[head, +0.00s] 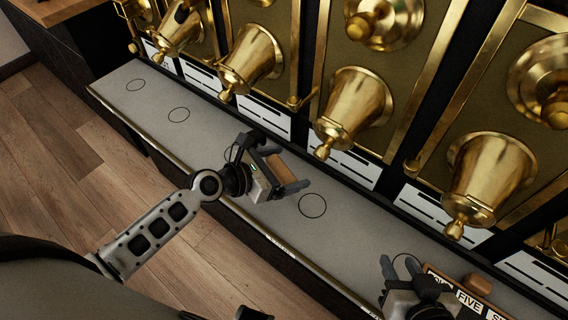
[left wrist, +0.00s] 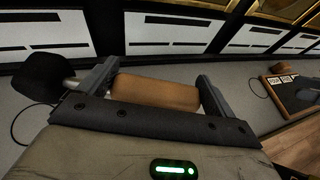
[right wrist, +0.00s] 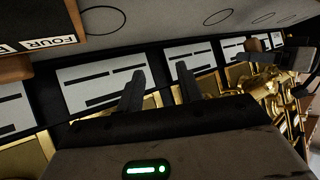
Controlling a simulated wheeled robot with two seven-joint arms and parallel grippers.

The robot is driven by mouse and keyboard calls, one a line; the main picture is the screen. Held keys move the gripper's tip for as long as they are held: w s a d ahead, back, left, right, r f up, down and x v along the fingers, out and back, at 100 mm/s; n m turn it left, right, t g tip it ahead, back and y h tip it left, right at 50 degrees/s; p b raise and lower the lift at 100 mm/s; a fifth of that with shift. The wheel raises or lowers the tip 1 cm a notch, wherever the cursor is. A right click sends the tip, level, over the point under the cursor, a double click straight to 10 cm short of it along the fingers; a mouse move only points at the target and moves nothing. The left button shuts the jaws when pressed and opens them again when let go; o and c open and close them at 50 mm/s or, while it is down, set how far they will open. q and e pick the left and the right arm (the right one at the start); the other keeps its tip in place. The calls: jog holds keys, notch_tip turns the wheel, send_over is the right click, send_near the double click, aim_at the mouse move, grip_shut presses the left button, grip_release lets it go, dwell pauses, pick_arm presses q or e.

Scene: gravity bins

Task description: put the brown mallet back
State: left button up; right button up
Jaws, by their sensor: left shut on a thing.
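My left gripper (head: 287,170) is shut on a brown block-shaped piece (head: 291,174), which I take to be part of the brown mallet. In the left wrist view the brown mallet (left wrist: 155,95) lies across between the two fingers. The gripper is above the grey ledge, left of a black circle outline (head: 312,205). My right gripper (right wrist: 160,75) is open and empty, its fingers apart in the right wrist view. In the head view it is at the lower right, near a rack (head: 487,308) with number cards.
A brown rounded piece (head: 478,284) sits at the rack with cards reading FOUR and FIVE. Several brass bells (head: 355,105) hang along the panels above the ledge (head: 215,125). Other circle outlines (head: 179,115) mark the bare ledge to the left. White label strips line its back.

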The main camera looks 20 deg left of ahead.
pick_arm(q)
jog(key=shift+f, duration=0.2)
notch_tip(320, 180, down, 4)
jog(key=b, duration=0.3)
jog(key=shift+r, duration=0.2)
pick_arm(e)
jog(key=shift+w+a+f, duration=0.15)
jog(key=shift+f, duration=0.5)
pick_arm(q)
jog(key=shift+f+b, duration=0.7)
jog(key=shift+f, duration=0.15)
pick_arm(e)
jog(key=shift+f, duration=0.2)
pick_arm(q)
jog(key=shift+f, duration=0.1)
pick_arm(e)
jog(key=shift+s+r, duration=0.1)
jog(key=shift+s, duration=0.1)
pick_arm(q)
jog(key=shift+f+b, duration=0.5)
jog(key=shift+f, duration=0.05)
pick_arm(e)
jog(key=shift+w+f+t, duration=0.1)
jog(key=shift+f+t, duration=0.2)
jog(key=shift+f, duration=0.1)
pick_arm(q)
jog(key=o, duration=1)
